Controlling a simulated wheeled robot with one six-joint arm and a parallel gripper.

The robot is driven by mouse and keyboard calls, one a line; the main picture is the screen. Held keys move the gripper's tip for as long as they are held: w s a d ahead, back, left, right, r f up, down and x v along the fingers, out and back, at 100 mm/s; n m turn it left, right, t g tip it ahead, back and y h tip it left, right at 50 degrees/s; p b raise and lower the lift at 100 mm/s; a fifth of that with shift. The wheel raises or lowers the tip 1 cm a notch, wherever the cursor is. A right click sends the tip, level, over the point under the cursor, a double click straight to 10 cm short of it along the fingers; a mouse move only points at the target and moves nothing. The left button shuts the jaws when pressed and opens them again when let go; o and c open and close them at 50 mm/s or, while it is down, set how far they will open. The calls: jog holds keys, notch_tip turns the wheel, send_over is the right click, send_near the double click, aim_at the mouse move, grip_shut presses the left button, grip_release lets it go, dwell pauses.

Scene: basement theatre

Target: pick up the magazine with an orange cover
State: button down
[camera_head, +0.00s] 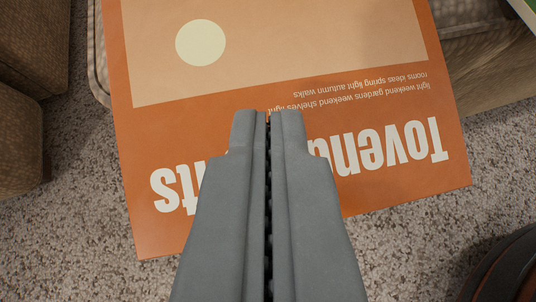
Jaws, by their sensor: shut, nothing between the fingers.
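The magazine with an orange cover (420,190) fills the upper middle of the view. Its cover has a paler picture panel with a cream circle and large white lettering, upside down to me. It rests on a beige upholstered surface, and its near edge juts out over the carpet. My gripper (268,115) is shut and empty. It lies over the magazine's middle in the picture and hides part of the lettering. I cannot tell whether the fingertips touch the cover.
Brown upholstered furniture (25,130) stands at the left. A beige upholstered surface (495,75) lies under the magazine at the right. A dark round object (510,270) is at the lower right. Speckled carpet (80,230) is clear at lower left.

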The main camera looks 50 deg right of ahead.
jog(key=s+a, duration=0.4)
jog(key=a, duration=0.1)
jog(key=shift+s+a, duration=0.15)
jog(key=shift+a, duration=0.15)
